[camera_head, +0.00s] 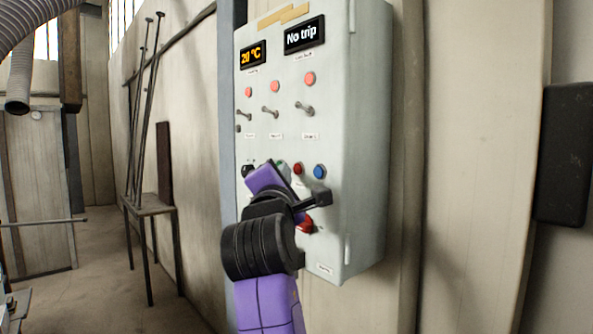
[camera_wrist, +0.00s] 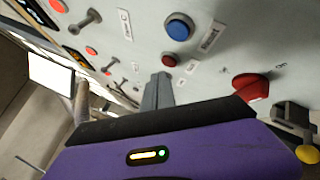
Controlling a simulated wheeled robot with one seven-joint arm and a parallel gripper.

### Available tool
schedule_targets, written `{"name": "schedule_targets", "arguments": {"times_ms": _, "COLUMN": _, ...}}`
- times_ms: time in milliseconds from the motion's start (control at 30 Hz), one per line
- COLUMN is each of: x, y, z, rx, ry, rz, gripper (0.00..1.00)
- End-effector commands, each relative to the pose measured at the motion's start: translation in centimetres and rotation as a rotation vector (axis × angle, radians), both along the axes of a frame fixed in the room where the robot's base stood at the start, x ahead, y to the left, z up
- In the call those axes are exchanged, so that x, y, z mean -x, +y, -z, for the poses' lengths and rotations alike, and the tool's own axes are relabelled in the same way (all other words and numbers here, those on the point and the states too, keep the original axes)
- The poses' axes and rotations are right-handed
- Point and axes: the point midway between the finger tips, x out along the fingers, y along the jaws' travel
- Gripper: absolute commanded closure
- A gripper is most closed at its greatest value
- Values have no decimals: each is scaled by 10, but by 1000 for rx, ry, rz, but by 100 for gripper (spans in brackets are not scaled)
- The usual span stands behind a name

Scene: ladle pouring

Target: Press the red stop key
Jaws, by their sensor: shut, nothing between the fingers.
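A grey control cabinet (camera_head: 350,120) is on the wall and carries several buttons and switches. A small round red key (camera_head: 297,168) sits between a green key, mostly hidden, and a blue key (camera_head: 320,171). In the wrist view the red key (camera_wrist: 169,60) lies just beyond the tips of my gripper (camera_wrist: 160,80), with the blue key (camera_wrist: 179,26) above it. My gripper's fingers are shut and empty and point at the panel. I cannot tell whether they touch the red key. In the head view my purple hand hides the fingertips.
A large red mushroom button (camera_wrist: 251,87) is right of my fingers in the wrist view; my wrist partly covers it (camera_head: 306,226) in the head view. Toggle switches (camera_head: 304,108) and red lamps (camera_head: 309,78) are higher. The display (camera_head: 304,35) reads "No trip".

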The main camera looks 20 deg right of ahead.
Motion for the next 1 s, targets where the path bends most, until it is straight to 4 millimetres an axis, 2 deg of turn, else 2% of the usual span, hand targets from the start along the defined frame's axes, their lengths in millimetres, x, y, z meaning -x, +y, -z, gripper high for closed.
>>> {"name": "schedule_targets", "arguments": {"times_ms": 333, "x": -2, "y": -8, "z": -2, "rx": 1, "ry": 2, "rz": 1, "gripper": 100}}
{"name": "schedule_targets", "arguments": {"times_ms": 1000, "x": -3, "y": -11, "z": -1, "rx": 0, "ry": 0, "rz": 0, "gripper": 100}}
